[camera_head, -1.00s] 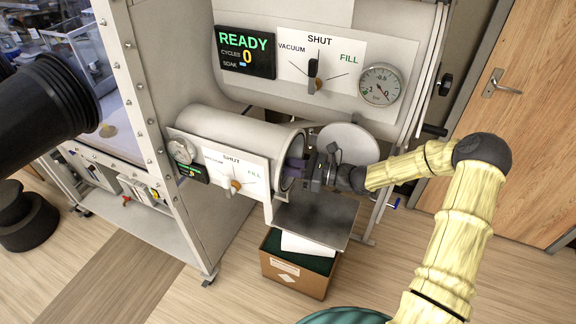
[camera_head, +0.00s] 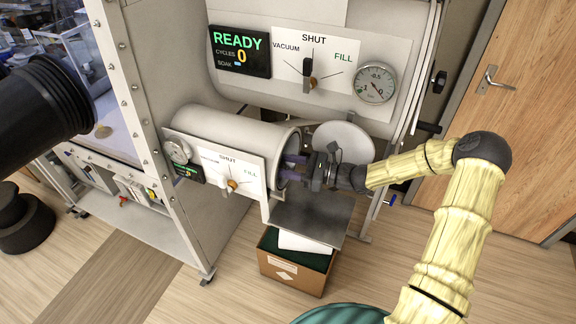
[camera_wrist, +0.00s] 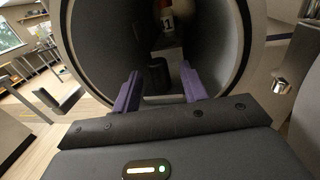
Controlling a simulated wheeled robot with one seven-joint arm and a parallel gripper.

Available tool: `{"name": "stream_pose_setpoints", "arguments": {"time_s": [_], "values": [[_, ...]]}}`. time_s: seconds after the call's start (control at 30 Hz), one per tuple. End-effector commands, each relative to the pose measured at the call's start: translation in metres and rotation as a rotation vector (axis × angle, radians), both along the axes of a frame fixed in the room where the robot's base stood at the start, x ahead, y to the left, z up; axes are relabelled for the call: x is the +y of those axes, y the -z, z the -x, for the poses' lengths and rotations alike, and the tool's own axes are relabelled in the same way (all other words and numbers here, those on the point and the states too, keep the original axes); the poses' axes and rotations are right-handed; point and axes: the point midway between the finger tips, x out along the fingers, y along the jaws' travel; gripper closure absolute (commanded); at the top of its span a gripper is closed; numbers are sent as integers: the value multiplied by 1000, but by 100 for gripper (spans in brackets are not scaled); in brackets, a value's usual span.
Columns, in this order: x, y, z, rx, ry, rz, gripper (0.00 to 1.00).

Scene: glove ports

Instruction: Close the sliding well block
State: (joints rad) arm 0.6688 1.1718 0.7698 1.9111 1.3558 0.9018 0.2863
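My gripper (camera_wrist: 162,90) is open, its two purple fingers apart with nothing between them. In the head view my gripper (camera_head: 291,168) is at the open mouth of the small cylindrical port (camera_head: 225,133). In the wrist view the fingers point into this port (camera_wrist: 238,45). A dark block-like object (camera_wrist: 158,75) stands inside, beyond the fingertips and apart from them. Behind it is a red and white item (camera_wrist: 167,20) marked with a number, partly cut off by the frame. I cannot tell for certain which of these is the sliding well block.
The round port door (camera_head: 343,143) hangs open behind my gripper. A metal shelf (camera_head: 312,217) lies below the mouth, above a cardboard box (camera_head: 292,273). A panel with a knob (camera_head: 231,184) is fixed beside the port. The large chamber (camera_head: 315,20) reads READY.

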Motion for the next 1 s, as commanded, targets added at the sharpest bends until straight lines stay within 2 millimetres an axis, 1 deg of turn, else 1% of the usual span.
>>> {"name": "stream_pose_setpoints", "arguments": {"time_s": [0.2, 0.27, 0.37, 0.47, 1.0], "values": [[-2, 1, 1, 0, 0, 0, 57], [-6, 1, 1, -1, 0, 0, 57], [-17, 2, 4, -2, 3, 1, 57], [-33, 2, 8, 0, 4, 2, 57], [-137, 2, 36, -3, 4, 2, 57]]}}
